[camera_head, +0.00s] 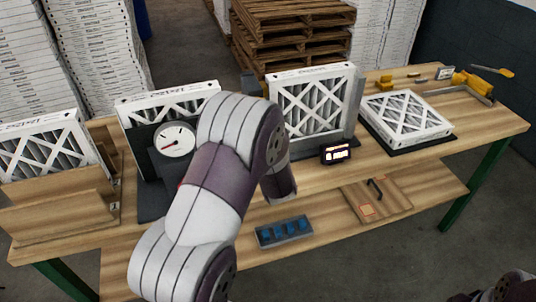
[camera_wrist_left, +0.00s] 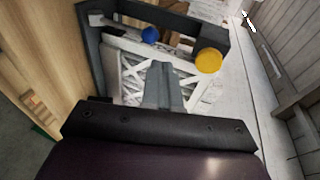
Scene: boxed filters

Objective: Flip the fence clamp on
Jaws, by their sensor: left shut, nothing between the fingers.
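In the left wrist view, my left gripper (camera_wrist_left: 163,85) is shut and empty, its fingers pointing at a white-framed filter (camera_wrist_left: 190,75) inside a dark grey frame (camera_wrist_left: 92,50). A yellow round knob (camera_wrist_left: 208,60) is right of the fingertips and a blue one (camera_wrist_left: 149,34) is above them, both apart from the fingers in the picture. I cannot tell which part is the fence clamp. In the head view, my left arm crosses the middle and hides its gripper. A filter (camera_head: 312,105) stands upright there beside a grey upright plate (camera_head: 355,105). My right gripper is not seen.
The wooden bench (camera_head: 300,180) holds a dial gauge (camera_head: 174,140), a lit display (camera_head: 337,152), a flat filter (camera_head: 405,117) and yellow tools (camera_head: 472,83). A tray with blue pieces (camera_head: 284,232) is on the lower shelf. Pallets (camera_head: 290,30) stand behind.

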